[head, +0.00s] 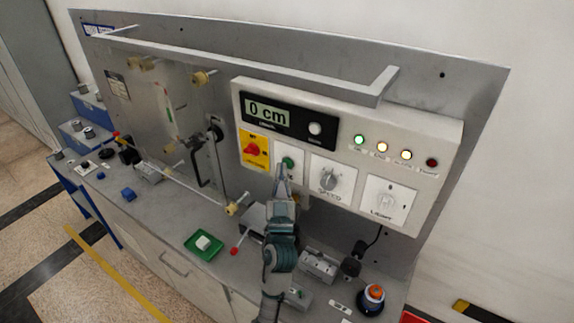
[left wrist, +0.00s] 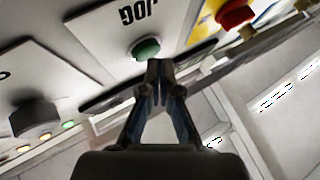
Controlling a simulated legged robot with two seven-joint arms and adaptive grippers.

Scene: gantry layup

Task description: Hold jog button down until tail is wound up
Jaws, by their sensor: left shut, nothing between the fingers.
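The green jog button (head: 288,162) sits on a white plate of the control panel. In the left wrist view the jog button (left wrist: 146,49) is beside the upside-down JOG label. My left gripper (head: 282,172) is shut and empty, its tip just below the button. In the wrist view the shut fingertips (left wrist: 159,68) overlap the button's lower edge; I cannot tell whether they touch it. The display (head: 267,113) reads 0 cm. A pale reel (head: 172,108) is mounted on the back plate at left. I cannot make out a tail clearly. My right gripper is not in view.
Green and amber lamps (head: 382,147) are lit. A green tray (head: 205,246) and a red-topped round device (head: 371,296) stand on the bench.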

